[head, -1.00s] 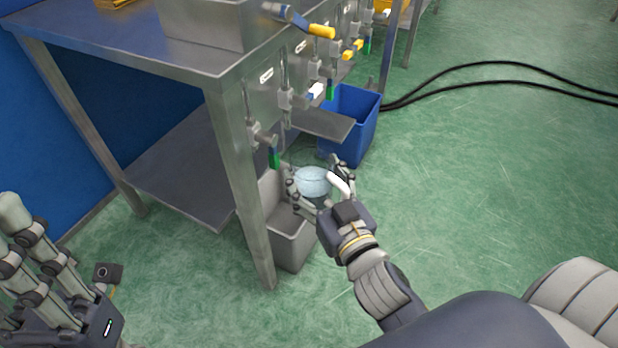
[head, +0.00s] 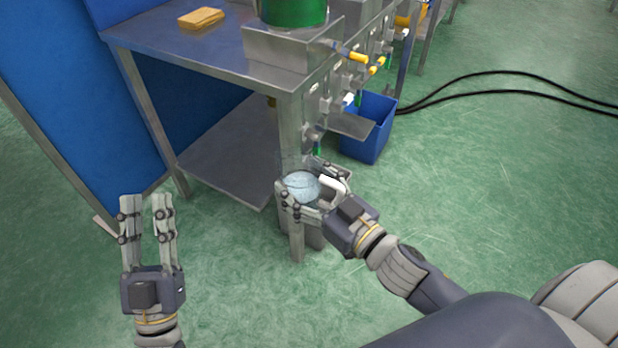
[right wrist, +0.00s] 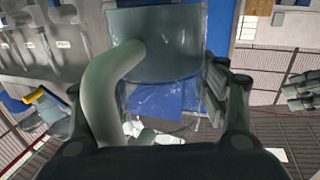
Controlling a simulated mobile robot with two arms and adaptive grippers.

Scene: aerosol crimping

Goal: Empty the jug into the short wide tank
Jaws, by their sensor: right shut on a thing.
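The clear jug (head: 303,185) with pale contents and a white handle (head: 333,187) is in my right gripper (head: 301,173), in front of the table's near corner leg. My right gripper is shut on the jug, with its fingers on either side. In the right wrist view the transparent jug (right wrist: 175,70) and its curved handle (right wrist: 108,88) fill the middle. My left gripper (head: 147,203) is open and empty, fingers pointing away from me. A green container (head: 293,10) stands in a metal box on the table, its top cut off. I cannot tell which vessel is the short wide tank.
The steel table (head: 150,30) has a lower shelf (head: 225,150) and a row of valves on its front. A yellow block (head: 201,18) lies on it. A blue bin (head: 368,140) stands beyond.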

